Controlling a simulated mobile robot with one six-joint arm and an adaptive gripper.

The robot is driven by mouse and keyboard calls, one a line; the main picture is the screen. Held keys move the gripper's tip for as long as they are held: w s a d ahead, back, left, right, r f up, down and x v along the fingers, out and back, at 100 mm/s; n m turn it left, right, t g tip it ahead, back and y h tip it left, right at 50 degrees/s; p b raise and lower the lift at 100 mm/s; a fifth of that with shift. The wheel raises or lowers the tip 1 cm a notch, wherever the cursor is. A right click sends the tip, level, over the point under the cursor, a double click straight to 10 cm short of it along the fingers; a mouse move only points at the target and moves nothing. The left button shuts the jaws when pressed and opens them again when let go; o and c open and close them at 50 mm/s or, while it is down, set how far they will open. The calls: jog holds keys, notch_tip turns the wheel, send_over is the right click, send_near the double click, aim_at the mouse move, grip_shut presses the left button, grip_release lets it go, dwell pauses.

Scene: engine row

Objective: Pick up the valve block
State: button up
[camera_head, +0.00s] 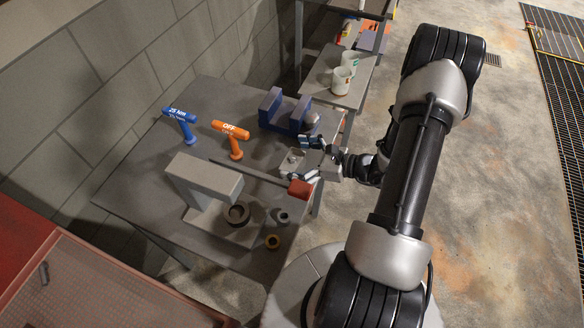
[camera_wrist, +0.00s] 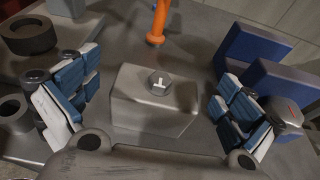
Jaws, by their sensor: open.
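The valve block is a small pale grey block with a bolt-like fitting on top (camera_wrist: 140,112). In the wrist view it sits on the table in the middle, between my fingers. In the head view the valve block (camera_head: 291,160) shows small near the table's right edge, partly hidden by my gripper. My gripper (camera_head: 306,158) is open, with one blue-padded finger on each side of the block. In the wrist view my gripper (camera_wrist: 158,112) shows gaps between both pads and the block, and nothing is held.
A blue vise (camera_head: 285,112) stands just behind the block, close to one finger. An orange tool (camera_head: 232,137) and a blue tool (camera_head: 181,122) stand farther left. A red-headed hammer (camera_head: 299,188), a grey stand (camera_head: 205,178) and several rings lie nearer the front.

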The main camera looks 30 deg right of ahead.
jog(key=shift+w+a+f, duration=0.1)
jog(key=shift+w+a, duration=0.15)
jog(key=c, duration=1.6)
